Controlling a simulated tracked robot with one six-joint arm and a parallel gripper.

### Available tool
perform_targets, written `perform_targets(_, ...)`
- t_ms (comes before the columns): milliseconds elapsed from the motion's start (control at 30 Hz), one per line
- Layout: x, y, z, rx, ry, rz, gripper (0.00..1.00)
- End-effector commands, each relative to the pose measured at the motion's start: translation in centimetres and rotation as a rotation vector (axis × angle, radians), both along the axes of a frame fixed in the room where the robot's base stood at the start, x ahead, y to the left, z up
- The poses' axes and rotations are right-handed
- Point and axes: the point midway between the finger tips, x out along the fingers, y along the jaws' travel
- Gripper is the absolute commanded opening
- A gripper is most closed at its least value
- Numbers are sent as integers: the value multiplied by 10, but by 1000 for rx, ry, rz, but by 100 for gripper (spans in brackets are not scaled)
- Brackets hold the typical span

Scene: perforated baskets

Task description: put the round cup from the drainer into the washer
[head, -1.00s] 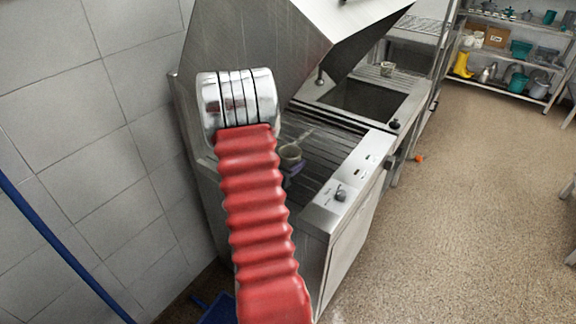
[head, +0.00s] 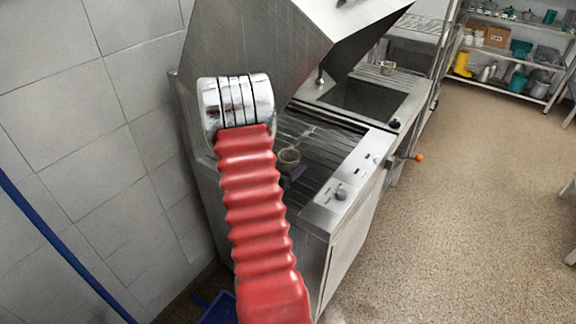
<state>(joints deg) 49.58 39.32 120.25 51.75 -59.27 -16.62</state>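Another small cup (head: 387,68) stands on the ribbed drainer (head: 403,80) behind the sink.
The washer's steel hood (head: 265,45) is raised above the rack, close to my arm. A sink (head: 366,101) lies beyond the washer. An orange-tipped lever (head: 419,157) sticks out at its front. A shelf (head: 515,75) with containers stands far right. The floor to the right is clear.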

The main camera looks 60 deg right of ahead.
Motion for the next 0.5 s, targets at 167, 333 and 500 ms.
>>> perform_targets(167,-3,1,-3,6,1,-6,75)
perform_targets(333,-3,1,-2,7,1,-6,75)
perform_targets(500,-1,6,5,6,0,-3,75)
